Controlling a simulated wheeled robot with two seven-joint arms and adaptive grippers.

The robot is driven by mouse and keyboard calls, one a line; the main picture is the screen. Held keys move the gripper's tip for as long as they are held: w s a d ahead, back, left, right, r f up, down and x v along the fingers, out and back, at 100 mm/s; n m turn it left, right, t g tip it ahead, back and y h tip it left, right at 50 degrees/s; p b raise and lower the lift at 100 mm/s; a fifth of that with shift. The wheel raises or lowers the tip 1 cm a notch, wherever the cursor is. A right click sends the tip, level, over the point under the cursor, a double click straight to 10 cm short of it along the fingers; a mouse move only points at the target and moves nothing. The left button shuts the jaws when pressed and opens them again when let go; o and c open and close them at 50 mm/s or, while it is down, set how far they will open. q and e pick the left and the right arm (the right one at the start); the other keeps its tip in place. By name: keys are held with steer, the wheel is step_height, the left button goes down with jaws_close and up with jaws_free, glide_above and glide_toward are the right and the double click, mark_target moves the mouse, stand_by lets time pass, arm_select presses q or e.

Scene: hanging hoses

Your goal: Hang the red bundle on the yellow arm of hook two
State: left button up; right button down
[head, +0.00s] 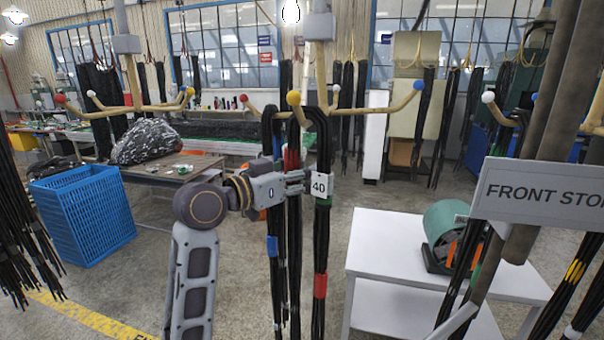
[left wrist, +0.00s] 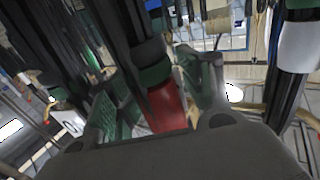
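The middle hook has a yellow-tipped arm (head: 293,97) pointing toward me, with red, blue and white tips on its other arms. No hook number is readable. A black bundle with a red band (head: 290,160) runs up to the yellow-tipped arm; the gripper partly hides it. My left gripper (head: 300,182) is at this bundle, just below the band. In the left wrist view a red band (left wrist: 168,108) lies between my gripper's two fingers (left wrist: 162,95), very near both; firm contact cannot be told. My right gripper is out of view.
Bundles with blue (head: 272,246) and red (head: 320,286) tape hang on either side, close to the gripper. A tag reading 40 (head: 320,186) is just right of the fingers. A white table (head: 400,230) and a FRONT sign (head: 545,190) stand right; a blue crate (head: 85,215) stands left.

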arm_select(q)
steer(key=shift+f, duration=0.1)
steer(key=shift+v, duration=6)
